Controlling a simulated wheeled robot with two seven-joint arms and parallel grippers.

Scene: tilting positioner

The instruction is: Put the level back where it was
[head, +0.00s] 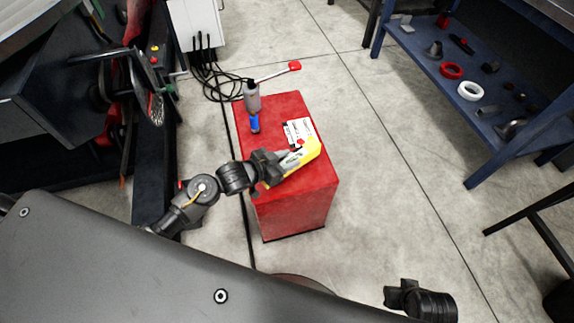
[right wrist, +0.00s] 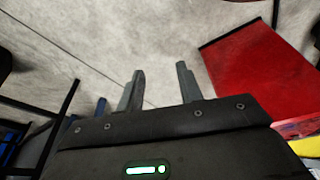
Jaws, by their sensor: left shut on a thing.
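The level is a yellow bar (head: 312,150) at the right side of the red cabinet's top in the head view. My left gripper (head: 286,165) is shut on it, and its fingers hide part of it. I cannot tell whether the level touches the cabinet top or hangs just above it. A yellow piece, likely the level, also shows at the right edge of the right wrist view (right wrist: 306,147). My right gripper (right wrist: 160,88) is open and empty above the floor, with its two fingers apart. It is at the bottom right of the head view (head: 400,290), away from the level.
The red cabinet (head: 298,205) carries a white printed card (head: 292,133) and a grey and blue tool (head: 254,108). A dark machine (head: 70,95) stands at left. A blue shelf (head: 440,70) with rings and small parts stands at right.

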